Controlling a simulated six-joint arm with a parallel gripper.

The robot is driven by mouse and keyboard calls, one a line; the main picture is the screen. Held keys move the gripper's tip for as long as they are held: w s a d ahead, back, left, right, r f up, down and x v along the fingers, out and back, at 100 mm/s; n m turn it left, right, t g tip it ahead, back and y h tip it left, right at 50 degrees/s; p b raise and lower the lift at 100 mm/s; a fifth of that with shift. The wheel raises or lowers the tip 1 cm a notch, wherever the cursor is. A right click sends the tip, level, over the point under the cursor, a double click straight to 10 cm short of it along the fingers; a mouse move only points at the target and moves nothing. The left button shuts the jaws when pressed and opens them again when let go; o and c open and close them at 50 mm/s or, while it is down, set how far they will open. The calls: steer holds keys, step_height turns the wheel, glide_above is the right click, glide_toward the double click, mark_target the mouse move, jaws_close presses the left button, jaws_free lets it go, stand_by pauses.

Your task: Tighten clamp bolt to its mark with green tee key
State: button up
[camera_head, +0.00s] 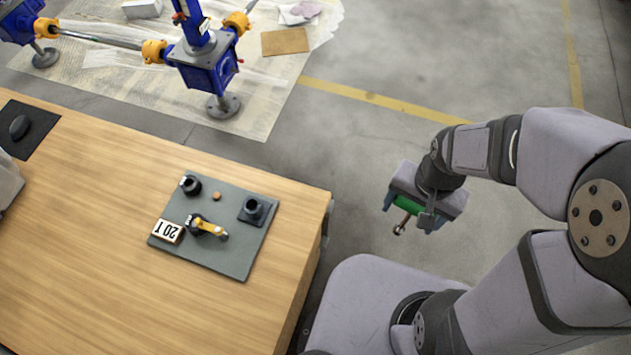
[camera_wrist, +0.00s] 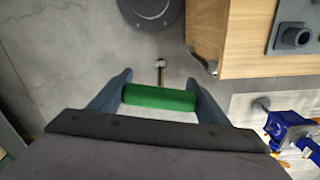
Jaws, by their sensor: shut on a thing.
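My gripper (camera_head: 420,208) is shut on the green tee key (camera_head: 408,204) at the right of the head view, out over the floor beyond the table's right edge. The key's green bar handle lies between the two fingers in the wrist view (camera_wrist: 160,98). Its thin metal shaft ends in a small head that points down in the head view. The blue screw jack (camera_head: 205,70) with orange-yellow clamp fittings (camera_head: 153,52) stands on the floor sheet at the top. A second blue jack (camera_head: 22,22) is at the top left. I cannot make out the clamp bolt or its mark.
A wooden table (camera_head: 90,250) fills the lower left. A brown board (camera_head: 285,41) lies on the sheet. Floor between table and arm is clear.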

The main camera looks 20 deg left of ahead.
steer(key=shift+s+a, duration=0.25)
steer(key=shift+a, duration=0.6)
steer(key=shift+s+a, duration=0.3)
steer(key=shift+a, duration=0.5)
steer(key=shift+s+a, duration=0.25)
steer(key=shift+a, duration=0.6)
steer(key=shift+s+a+p, duration=0.2)
steer(key=shift+a+p, duration=0.1)
steer(key=shift+a, duration=0.3)
steer(key=s+a, duration=0.3)
steer(key=a, duration=0.6)
steer(key=shift+a+p, duration=0.3)
steer(key=shift+p, duration=0.15)
stand_by(1.7)
steer(key=shift+s+a, duration=0.1)
steer(key=shift+a, duration=0.25)
steer(key=shift+s+a, duration=0.2)
steer(key=shift+a, duration=0.45)
steer(key=shift+s+a, duration=0.25)
steer(key=shift+a, duration=0.45)
steer(key=shift+s+a, duration=0.2)
steer(key=shift+a, duration=0.45)
